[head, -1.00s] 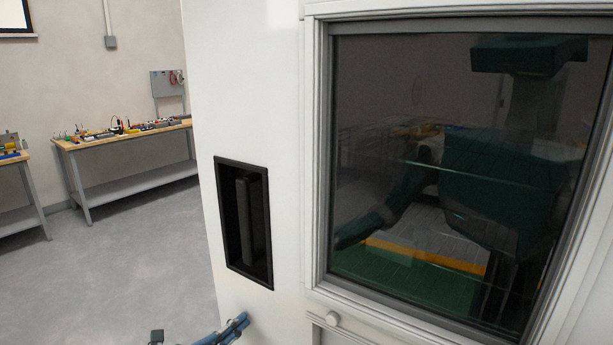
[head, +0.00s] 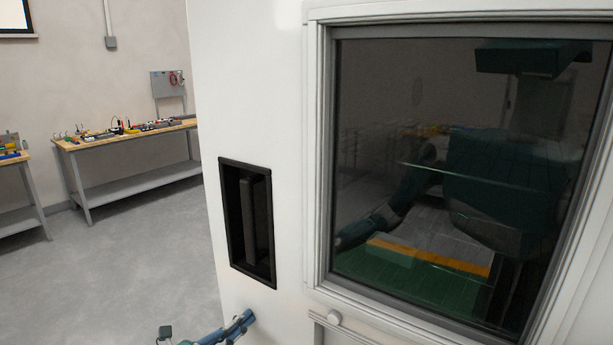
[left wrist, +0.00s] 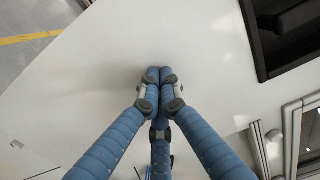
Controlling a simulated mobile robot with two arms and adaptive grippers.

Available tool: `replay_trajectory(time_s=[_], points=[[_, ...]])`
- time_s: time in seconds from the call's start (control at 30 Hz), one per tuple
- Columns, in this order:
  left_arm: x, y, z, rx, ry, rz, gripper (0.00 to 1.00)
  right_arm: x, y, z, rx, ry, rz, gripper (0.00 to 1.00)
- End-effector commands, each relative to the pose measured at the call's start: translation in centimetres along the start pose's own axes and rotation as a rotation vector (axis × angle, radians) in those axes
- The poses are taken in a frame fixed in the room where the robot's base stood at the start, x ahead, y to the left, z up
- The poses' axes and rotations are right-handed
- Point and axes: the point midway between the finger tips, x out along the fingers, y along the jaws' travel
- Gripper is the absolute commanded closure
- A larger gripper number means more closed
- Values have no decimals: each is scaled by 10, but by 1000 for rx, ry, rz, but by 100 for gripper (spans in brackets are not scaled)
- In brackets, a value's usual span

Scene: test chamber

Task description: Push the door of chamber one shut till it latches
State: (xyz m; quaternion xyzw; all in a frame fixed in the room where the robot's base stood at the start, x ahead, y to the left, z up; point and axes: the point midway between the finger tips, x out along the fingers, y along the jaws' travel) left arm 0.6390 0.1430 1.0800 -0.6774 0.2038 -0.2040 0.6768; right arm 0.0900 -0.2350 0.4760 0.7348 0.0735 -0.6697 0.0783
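The door of chamber one (head: 290,120) is a tall white panel filling the middle and right of the head view. It has a large dark window (head: 390,110) and a recessed black pull handle (head: 248,222) near its left edge. My left gripper (head: 248,316) is low in the head view, below the handle, at the door's face. In the left wrist view its blue fingers (left wrist: 160,75) are together and empty, with the tips at the white surface; contact is not certain. The door frame and latch are hidden. My right gripper is not in view.
Workbenches with tools (head: 130,130) stand along the left wall, well away from the door. Grey floor (head: 130,250) between them and the door is clear. The window glass shows my reflection.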

Motion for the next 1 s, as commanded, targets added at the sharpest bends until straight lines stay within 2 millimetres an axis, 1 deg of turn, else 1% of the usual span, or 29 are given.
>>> replay_trajectory(time_s=[0.7, 1.0], points=[[37, -1, -1, 0, 1, -2, 100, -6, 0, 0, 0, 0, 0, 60], [35, -1, -1, 0, 1, -1, 100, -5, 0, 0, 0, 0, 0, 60]])
